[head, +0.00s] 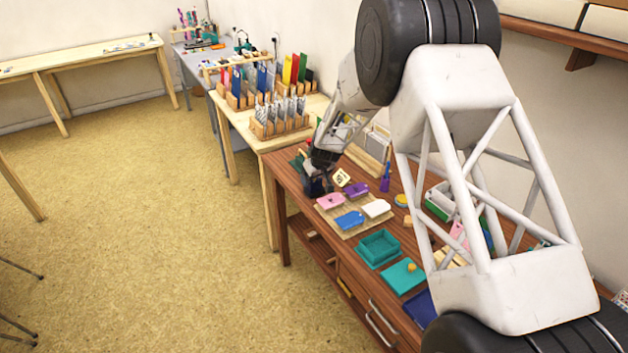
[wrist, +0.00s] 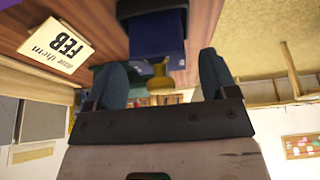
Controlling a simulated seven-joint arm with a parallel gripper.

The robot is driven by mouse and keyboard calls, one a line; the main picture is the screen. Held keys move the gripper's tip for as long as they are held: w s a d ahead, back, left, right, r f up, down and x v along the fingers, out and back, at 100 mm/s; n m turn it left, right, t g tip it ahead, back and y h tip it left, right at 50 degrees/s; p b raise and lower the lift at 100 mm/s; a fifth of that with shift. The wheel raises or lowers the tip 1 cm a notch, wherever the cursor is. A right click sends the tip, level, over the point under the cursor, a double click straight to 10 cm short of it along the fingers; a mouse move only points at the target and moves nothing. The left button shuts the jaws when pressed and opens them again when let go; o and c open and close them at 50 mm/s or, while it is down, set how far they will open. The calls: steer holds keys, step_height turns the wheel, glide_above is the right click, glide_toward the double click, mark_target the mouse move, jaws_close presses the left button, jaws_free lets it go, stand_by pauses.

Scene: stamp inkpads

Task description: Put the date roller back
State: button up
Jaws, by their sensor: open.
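A dark blue block with a brass knob (wrist: 158,38), which looks like the date roller, stands on the table between the fingers of my gripper (wrist: 162,70) in the wrist view. The fingers are open on both sides of it, and I see a gap to each side. In the head view my gripper (head: 322,165) is at the table's far left corner, over the dark block (head: 314,186). A cream card reading "FEB" (wrist: 58,46) stands beside the block; it also shows in the head view (head: 342,178).
A tan mat (head: 327,222) with pink, purple, blue and white tags lies nearby. A teal box (head: 380,248) and a teal lid (head: 403,276) are nearer. A purple stamp (head: 385,180) stands behind the mat.

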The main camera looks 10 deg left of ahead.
steer(key=v, duration=1)
stand_by(0.7)
steer(key=s+d+r+m+h, duration=0.1)
steer(key=s+d+r+m, duration=0.3)
steer(key=s+d+r, duration=1.75)
steer(key=s+d+m, duration=0.1)
steer(key=s+d, duration=0.5)
steer(key=s, duration=0.4)
steer(key=s+d+m+h, duration=0.1)
steer(key=s+d, duration=0.4)
steer(key=s, duration=0.6)
steer(key=s+d+m+h, duration=0.1)
steer(key=s+d+m, duration=0.2)
steer(key=s+d, duration=0.3)
steer(key=shift+s+d+g, duration=0.3)
steer(key=shift+s, duration=2)
